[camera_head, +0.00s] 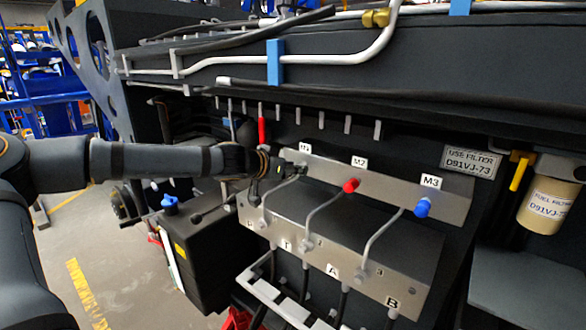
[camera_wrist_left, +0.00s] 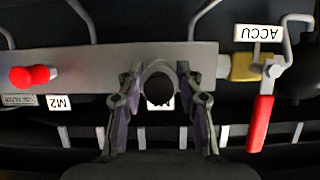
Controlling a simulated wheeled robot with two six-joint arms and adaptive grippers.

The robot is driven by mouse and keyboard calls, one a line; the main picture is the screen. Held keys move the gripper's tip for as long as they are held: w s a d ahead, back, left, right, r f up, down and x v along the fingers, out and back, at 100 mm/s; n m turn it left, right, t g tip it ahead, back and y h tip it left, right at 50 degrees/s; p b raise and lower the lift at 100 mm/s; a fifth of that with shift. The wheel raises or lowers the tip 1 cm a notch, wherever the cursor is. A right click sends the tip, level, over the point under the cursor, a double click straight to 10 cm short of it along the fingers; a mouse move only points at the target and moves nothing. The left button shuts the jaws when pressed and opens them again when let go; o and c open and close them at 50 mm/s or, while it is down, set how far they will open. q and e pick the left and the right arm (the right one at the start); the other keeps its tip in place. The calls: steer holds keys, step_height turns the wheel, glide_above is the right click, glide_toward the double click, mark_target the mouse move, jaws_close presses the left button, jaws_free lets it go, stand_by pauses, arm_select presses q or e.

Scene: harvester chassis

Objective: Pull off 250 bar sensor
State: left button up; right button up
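No 250 bar marking is readable. A red-capped sensor (camera_head: 351,186) sits at M2 and a blue-capped one (camera_head: 422,207) at M3 on the grey manifold bar (camera_head: 390,187). The red one also shows in the left wrist view (camera_wrist_left: 30,77). My left gripper (camera_head: 278,168) is at the M1 end of the bar. In the left wrist view its fingers (camera_wrist_left: 160,80) stand apart on both sides of a round grey part with a dark centre (camera_wrist_left: 160,90), which hides most of the label behind it. Contact with that part cannot be made out. My right gripper is out of view.
Thin grey pipes (camera_head: 383,233) run from the bar to the lower valve block (camera_head: 400,270). A red-handled ACCU valve (camera_wrist_left: 260,120) is close beside the left gripper. A fuel filter (camera_head: 547,205) hangs at the right. Open floor (camera_head: 75,235) lies at the left.

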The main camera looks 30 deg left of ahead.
arm_select(q)
steer(key=shift+o, duration=0.8)
